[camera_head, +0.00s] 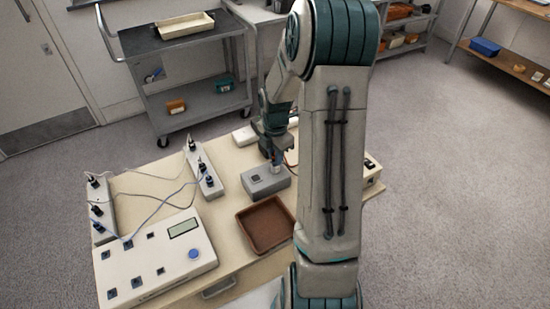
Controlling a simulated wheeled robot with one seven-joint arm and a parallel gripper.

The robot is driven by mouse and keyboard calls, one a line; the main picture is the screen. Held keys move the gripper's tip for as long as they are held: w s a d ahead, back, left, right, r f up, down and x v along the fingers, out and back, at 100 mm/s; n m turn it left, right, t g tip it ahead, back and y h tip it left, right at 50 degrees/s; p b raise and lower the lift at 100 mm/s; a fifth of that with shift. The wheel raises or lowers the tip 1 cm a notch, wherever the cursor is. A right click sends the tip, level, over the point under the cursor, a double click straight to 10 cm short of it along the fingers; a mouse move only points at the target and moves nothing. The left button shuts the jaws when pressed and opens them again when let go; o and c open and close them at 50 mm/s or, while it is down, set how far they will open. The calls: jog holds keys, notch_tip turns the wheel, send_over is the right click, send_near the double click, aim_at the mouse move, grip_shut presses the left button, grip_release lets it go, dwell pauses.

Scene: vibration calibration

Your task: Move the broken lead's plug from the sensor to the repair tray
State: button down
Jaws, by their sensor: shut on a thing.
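My gripper (276,160) points down at the right end of a small grey box (262,183), which may be the sensor. It is shut on a small plug at the top of this box. The plug is mostly hidden by the fingers, and I cannot tell whether it is still seated. An empty brown tray (247,213) with a raised rim lies on the bench in front of the grey box; it may be the repair tray. My arm hides part of its right side.
A pale instrument (150,275) with a display and several sockets stands at the bench's front left. Two strips (101,208) (210,186) hold plugs with loose cables between them. A cart (190,50) behind carries a cream tray (185,25).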

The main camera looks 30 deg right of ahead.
jog(key=shift+n+p, duration=2)
jog(key=shift+n, duration=1.1)
jog(key=shift+n+p, duration=2.75)
jog(key=shift+n, duration=0.25)
jog(key=shift+r+p, duration=0.55)
jog(key=shift+p, duration=0.4)
dwell(1.0)
